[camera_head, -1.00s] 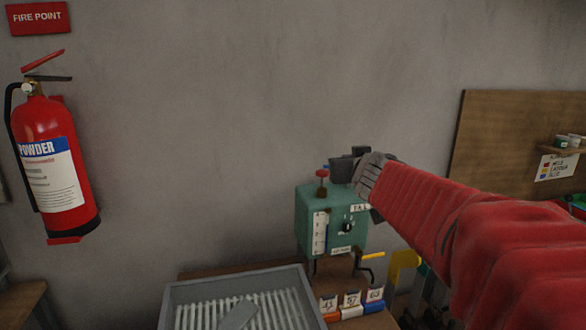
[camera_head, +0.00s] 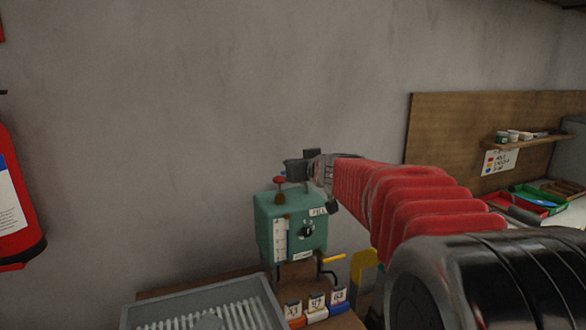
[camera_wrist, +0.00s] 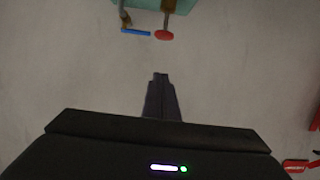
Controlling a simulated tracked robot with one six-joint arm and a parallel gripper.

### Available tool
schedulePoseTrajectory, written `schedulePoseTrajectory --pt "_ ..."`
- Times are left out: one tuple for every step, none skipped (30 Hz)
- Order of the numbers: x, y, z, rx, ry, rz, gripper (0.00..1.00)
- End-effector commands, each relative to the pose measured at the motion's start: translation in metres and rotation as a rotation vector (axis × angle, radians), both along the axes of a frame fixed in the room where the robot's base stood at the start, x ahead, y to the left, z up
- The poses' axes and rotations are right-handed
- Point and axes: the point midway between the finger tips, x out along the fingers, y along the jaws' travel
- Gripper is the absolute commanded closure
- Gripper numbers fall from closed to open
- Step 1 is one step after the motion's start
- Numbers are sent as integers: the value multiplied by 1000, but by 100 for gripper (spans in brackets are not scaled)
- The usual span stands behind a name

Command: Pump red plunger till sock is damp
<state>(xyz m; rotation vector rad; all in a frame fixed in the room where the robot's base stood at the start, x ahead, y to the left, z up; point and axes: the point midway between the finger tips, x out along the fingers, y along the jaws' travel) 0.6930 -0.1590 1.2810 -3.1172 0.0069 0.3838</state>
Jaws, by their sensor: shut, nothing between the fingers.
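The red plunger (camera_head: 279,180) stands on top of a teal box (camera_head: 291,230) with a dial and a gauge strip. Its red knob (camera_wrist: 163,35) also shows in the wrist view, beyond my fingertips and apart from them. My gripper (camera_head: 297,168) is beside and slightly above the plunger in the head view. In the wrist view its fingers (camera_wrist: 160,80) are together and empty.
A blue lever (camera_wrist: 136,32) is beside the plunger. A yellow-handled crank (camera_head: 333,258) sticks out right of the box. Numbered tags (camera_head: 316,303) stand in front. A fire extinguisher (camera_head: 15,205) hangs at left. The wall behind is bare.

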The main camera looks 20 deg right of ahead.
Motion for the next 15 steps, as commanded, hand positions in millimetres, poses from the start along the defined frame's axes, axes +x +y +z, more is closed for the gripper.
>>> schedulePoseTrajectory --pt "6 0 -2 0 1 1 100" --pt "9 0 -3 0 2 1 100" --pt "13 1 -4 0 2 1 100" --pt "16 1 -5 0 1 2 100" --pt "20 1 -6 0 1 2 100" --pt "25 1 -7 0 1 2 100" --pt "28 1 -8 0 1 2 100" --pt "32 1 -9 0 1 2 100" --pt "36 1 -10 0 1 2 100" --pt "39 1 -11 0 1 2 100" --pt "43 1 -12 0 1 1 100" --pt "48 0 -13 -1 1 1 100" --pt "51 0 -14 -1 1 1 100" --pt "54 0 -15 -1 1 1 100" --pt "59 0 -16 -1 1 1 100"
